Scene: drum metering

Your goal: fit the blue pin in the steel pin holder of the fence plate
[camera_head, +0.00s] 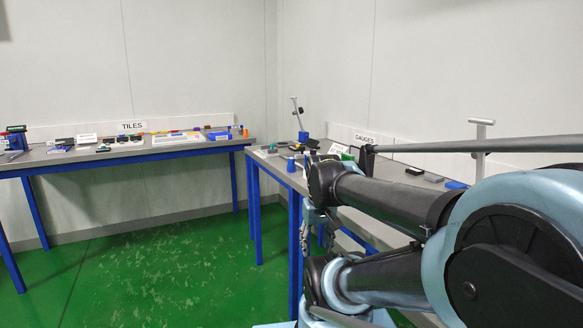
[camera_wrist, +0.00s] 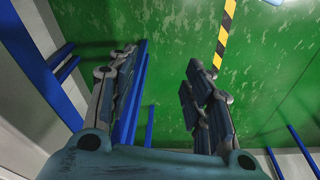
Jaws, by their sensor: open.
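My gripper (camera_wrist: 165,80) is open and empty in the wrist view, its two jointed fingers apart over the green floor. In the head view, my gripper (camera_head: 318,222) hangs below my arm in front of the right table's edge, partly hidden by my arm. A small blue upright piece (camera_head: 291,164) stands on the near left part of the right table; it is too small to tell whether it is the blue pin. A low grey plate-like item (camera_head: 268,151) lies to its left. I cannot make out the steel pin holder or the fence plate for sure.
The GAUGES table (camera_head: 400,180) holds several small items, partly hidden by my arm. The TILES table (camera_head: 180,151) on the left holds trays and tools. Blue table legs (camera_head: 294,240) stand close to my gripper. Green floor (camera_head: 150,255) between the tables is clear.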

